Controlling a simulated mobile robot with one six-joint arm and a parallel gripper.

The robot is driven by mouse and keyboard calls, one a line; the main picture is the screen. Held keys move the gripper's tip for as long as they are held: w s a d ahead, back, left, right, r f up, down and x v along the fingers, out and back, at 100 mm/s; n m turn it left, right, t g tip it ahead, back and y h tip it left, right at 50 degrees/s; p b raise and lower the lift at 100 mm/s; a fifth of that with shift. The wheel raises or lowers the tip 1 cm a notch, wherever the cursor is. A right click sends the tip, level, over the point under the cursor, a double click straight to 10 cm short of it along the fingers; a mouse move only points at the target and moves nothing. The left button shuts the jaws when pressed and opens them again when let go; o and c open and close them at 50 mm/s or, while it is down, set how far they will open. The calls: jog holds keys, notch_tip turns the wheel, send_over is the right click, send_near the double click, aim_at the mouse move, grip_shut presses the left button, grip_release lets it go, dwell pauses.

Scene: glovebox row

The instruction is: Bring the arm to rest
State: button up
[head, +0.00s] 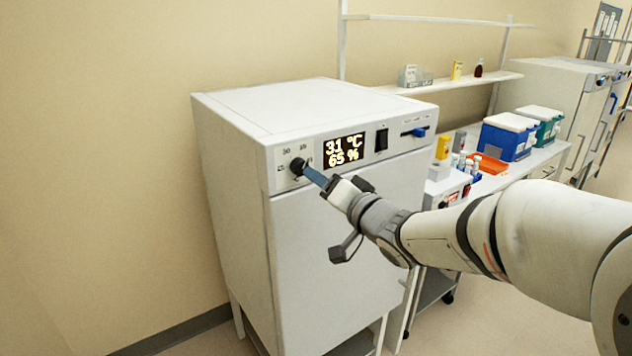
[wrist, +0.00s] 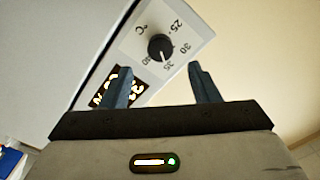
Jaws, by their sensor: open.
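My gripper (head: 308,174) is at the front panel of a white cabinet (head: 235,160), close to the black temperature knob (head: 298,166). In the wrist view my gripper (wrist: 155,85) shows two blue fingers spread apart with nothing between them. The knob (wrist: 160,47) lies just beyond the fingertips, between their lines, and a gap seems to show around it. The panel's display (head: 343,150) reads 31 °C and 65 %. My arm reaches in from the right of the head view.
A black rocker switch (head: 381,139) and a blue slider (head: 419,132) sit right of the display. A bench at right holds an orange tray (head: 488,165) and a blue cooler box (head: 508,137). A shelf (head: 450,84) is on the wall. Open floor shows at lower right.

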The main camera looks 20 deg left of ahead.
jog(key=shift+d, duration=0.15)
jog(key=s+d+f+m+h, duration=0.1)
jog(key=d+f+h, duration=0.1)
jog(key=d+h, duration=0.35)
jog(key=s+d+f+h, duration=0.1)
jog(key=d+f+h, duration=0.1)
jog(key=d, duration=0.6)
jog(key=s+d+f+m+h, duration=0.1)
jog(key=d+f+h, duration=0.1)
jog(key=d+h, duration=0.35)
jog(key=s+d+f+g, duration=0.2)
jog(key=s+d, duration=0.1)
jog(key=s, duration=0.3)
jog(key=s+d+f+g, duration=0.3)
jog(key=s+d, duration=0.1)
jog(key=s, duration=0.3)
jog(key=s+d+f+n+g, duration=0.1)
jog(key=s+d+f+g, duration=0.1)
jog(key=s, duration=0.5)
jog(key=shift+s+d+f+g+h, duration=0.15)
jog(key=shift+d+f+g+h, duration=0.15)
jog(key=shift+d+g, duration=0.4)
